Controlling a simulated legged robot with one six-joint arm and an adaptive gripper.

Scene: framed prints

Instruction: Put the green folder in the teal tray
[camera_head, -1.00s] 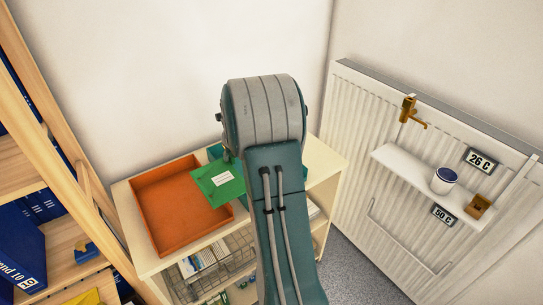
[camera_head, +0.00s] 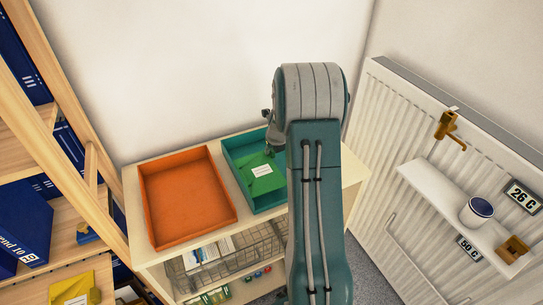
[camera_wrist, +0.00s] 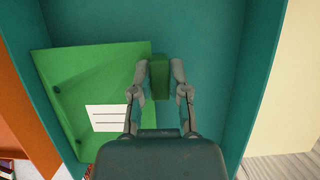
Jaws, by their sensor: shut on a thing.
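The green folder (camera_head: 264,171) has a white label and is over the teal tray (camera_head: 238,184), inside its outline in the head view. In the wrist view the folder (camera_wrist: 85,85) lies left of centre, with teal tray floor (camera_wrist: 205,65) around it. My gripper (camera_wrist: 160,78) is shut on a green block at the folder's right edge. In the head view my gripper (camera_head: 272,148) is at the folder's far side, partly hidden by my arm. I cannot tell whether the folder touches the tray floor. My arm hides the tray's right side.
An orange tray (camera_head: 187,198) stands just left of the teal tray on the pale cabinet top (camera_head: 330,180). A wire basket (camera_head: 225,258) is below. A wooden shelf with blue binders (camera_head: 25,222) is at left. A radiator (camera_head: 395,125) with a small shelf is at right.

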